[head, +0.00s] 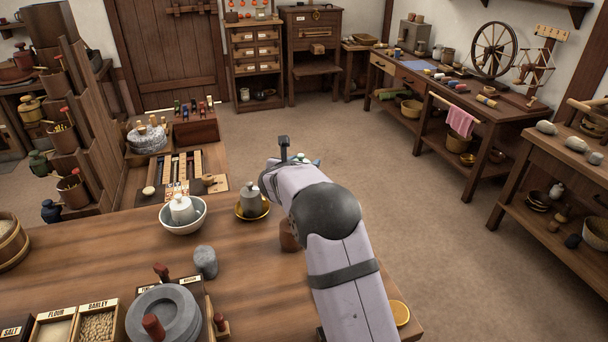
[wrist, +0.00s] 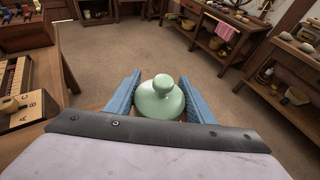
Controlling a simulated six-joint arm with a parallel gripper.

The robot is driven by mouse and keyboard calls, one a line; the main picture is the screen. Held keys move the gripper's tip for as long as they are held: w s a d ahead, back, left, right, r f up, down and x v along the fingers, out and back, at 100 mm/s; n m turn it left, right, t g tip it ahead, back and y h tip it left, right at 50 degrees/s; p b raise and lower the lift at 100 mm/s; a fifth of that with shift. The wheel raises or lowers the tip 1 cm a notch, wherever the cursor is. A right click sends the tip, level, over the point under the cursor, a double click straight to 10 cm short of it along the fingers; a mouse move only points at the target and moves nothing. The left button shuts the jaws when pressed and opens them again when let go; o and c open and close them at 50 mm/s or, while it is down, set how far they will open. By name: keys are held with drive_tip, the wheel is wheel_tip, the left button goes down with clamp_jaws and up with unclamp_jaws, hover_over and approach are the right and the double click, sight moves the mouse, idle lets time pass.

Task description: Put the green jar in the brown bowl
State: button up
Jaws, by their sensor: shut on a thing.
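The green jar (wrist: 160,100), pale with a round knob on top, sits between the blue fingers of my gripper (wrist: 160,79) in the wrist view. The fingers are shut on its two sides. Whether the jar touches anything below is hidden.
A white bowl (head: 165,220) holding a white jar (head: 183,208) and a yellow dish (head: 240,213) with a grey jar (head: 251,197) stand left of my arm. A grey stone cylinder (head: 205,262) and a quern (head: 163,312) stand nearer. The table (head: 110,245) is clear at middle left.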

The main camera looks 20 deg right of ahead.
drive_tip(key=shift+f, duration=1.75)
drive_tip(key=shift+f+b, duration=0.5)
drive_tip(key=shift+b, duration=0.35)
drive_tip(key=o, duration=1.3)
drive_tip(key=shift+o, duration=0.2)
drive_tip(key=shift+r+p, duration=0.7)
drive_tip(key=shift+p, duration=0.1)
drive_tip(key=b+v, duration=0.1)
drive_tip(key=v, duration=1.1)
drive_tip(key=shift+f+b, duration=0.3)
drive_tip(key=shift+b, duration=0.1)
